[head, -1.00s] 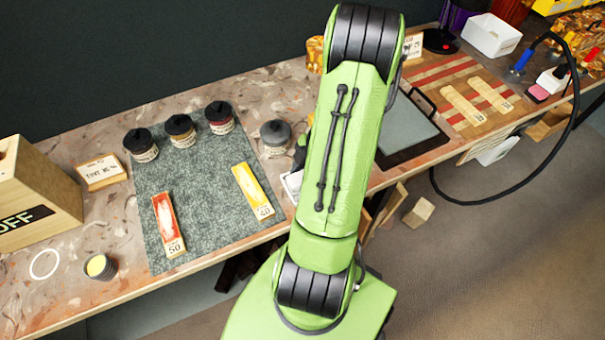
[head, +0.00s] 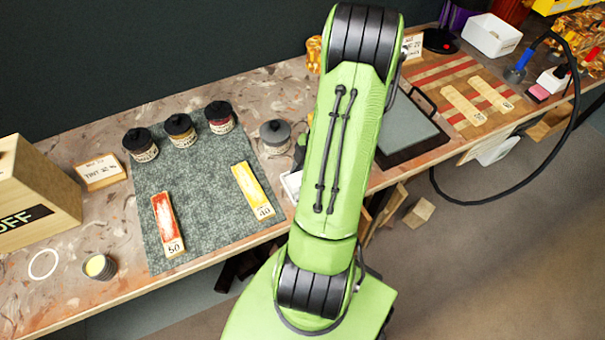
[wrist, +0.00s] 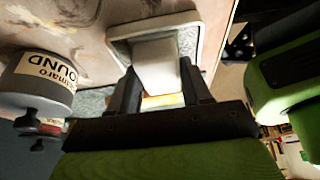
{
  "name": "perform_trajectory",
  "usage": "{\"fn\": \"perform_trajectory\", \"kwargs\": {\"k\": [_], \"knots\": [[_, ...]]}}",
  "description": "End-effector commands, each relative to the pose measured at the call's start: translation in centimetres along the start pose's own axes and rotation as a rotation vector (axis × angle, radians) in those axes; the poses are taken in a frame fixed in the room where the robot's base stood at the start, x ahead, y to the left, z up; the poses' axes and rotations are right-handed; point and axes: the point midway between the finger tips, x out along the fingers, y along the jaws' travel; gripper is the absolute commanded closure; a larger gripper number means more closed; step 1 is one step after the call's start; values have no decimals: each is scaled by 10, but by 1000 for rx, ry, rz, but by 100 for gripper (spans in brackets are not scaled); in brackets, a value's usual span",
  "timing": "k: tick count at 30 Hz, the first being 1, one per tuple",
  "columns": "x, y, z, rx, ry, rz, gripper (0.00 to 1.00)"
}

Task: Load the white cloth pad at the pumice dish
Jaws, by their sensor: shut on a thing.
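In the wrist view my gripper (wrist: 160,88) is shut on the white cloth pad (wrist: 155,62), which shows as a pale block between the two dark fingers. The pad is over a shallow pale-rimmed dish (wrist: 201,28), which looks like the pumice dish. I cannot tell whether the pad touches the dish floor. In the head view the dish (head: 290,186) is a small white edge beside my green arm, mostly hidden by it. My gripper and the pad are hidden there behind the arm.
A grey lidded jar (head: 275,138) stands close to the dish; it also shows in the wrist view (wrist: 45,82). Several dark-lidded jars (head: 180,130) and two sanding sticks (head: 167,224) are on the grey-green mat (head: 205,190). A dark tray (head: 437,142) lies right of my arm.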

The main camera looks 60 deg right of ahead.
Motion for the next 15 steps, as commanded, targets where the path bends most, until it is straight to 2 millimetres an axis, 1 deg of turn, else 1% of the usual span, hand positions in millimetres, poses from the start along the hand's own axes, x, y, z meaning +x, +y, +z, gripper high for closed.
{"fn": "perform_trajectory", "kwargs": {"k": [9,11,15], "knots": [[1,-1,0,3,0,-4,76],[-2,-1,-1,3,0,-4,76],[-15,-1,-6,3,-1,-3,76]]}}
